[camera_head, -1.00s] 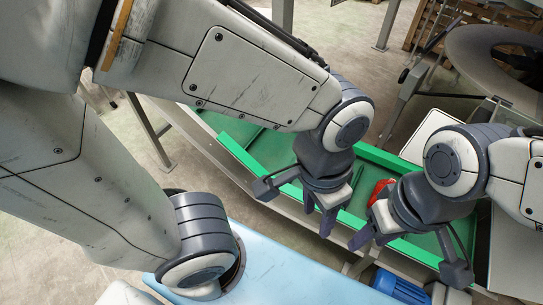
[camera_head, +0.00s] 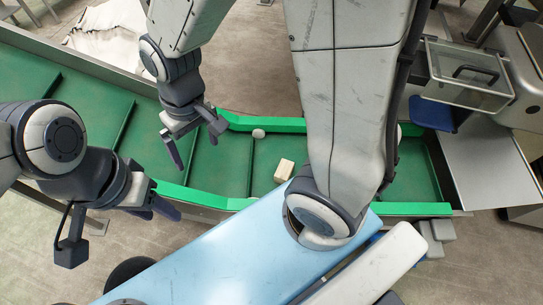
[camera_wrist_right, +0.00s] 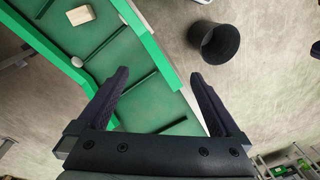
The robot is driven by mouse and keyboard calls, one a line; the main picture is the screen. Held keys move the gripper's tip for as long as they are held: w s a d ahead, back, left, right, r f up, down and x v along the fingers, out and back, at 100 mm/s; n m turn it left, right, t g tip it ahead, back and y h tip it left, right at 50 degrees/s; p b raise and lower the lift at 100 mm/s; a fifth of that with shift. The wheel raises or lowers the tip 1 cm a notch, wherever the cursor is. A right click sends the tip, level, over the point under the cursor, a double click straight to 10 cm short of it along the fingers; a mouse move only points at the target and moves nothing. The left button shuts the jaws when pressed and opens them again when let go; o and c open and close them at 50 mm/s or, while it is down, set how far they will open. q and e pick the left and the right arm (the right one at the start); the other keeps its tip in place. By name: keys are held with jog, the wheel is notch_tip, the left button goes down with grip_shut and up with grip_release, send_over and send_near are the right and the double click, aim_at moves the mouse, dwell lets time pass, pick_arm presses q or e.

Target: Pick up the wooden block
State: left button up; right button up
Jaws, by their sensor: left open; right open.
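The wooden block (camera_head: 284,170) is a small pale tan box lying on the green conveyor belt (camera_head: 232,158), right of both grippers in the head view. It also shows near the top left of the right wrist view (camera_wrist_right: 80,15). My right gripper (camera_head: 196,152) is open and empty above the belt, left of the block and apart from it. Its two dark fingers are spread in the right wrist view (camera_wrist_right: 158,92). My left gripper (camera_head: 160,203) is open and empty near the conveyor's front edge, further left from the block.
A small white round object (camera_head: 258,134) sits by the belt's far green side rail (camera_head: 232,119). Raised cross bars divide the belt. A light blue surface (camera_head: 225,245) lies in front. A machine with a clear box (camera_head: 468,75) stands right. A black bin (camera_wrist_right: 214,43) stands on the floor.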

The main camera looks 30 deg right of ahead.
jog(key=w+d+f+m+b, duration=0.2)
jog(key=w+d+f+m, duration=0.3)
jog(key=w+f, duration=0.4)
jog(key=m+h+b, duration=0.1)
jog(key=m+b, duration=0.3)
jog(key=m, duration=0.5)
send_near(284, 169)
jog(key=shift+w+d+f, duration=0.1)
jog(key=shift+w+d, duration=0.15)
jog(key=shift+d, duration=0.1)
jog(key=shift+s+d+f, duration=0.1)
jog(key=shift+f, duration=0.25)
notch_tip(284, 169, down, 5)
jog(key=b, duration=0.5)
jog(key=f+b, duration=0.2)
jog(key=b, duration=0.1)
jog(key=a+f+b, duration=0.1)
jog(key=f+b, duration=0.1)
jog(key=b, duration=0.1)
jog(key=shift+s+b, duration=0.15)
jog(key=shift+b, duration=0.2)
jog(key=shift+f+b, duration=0.5)
jog(key=shift+r, duration=0.1)
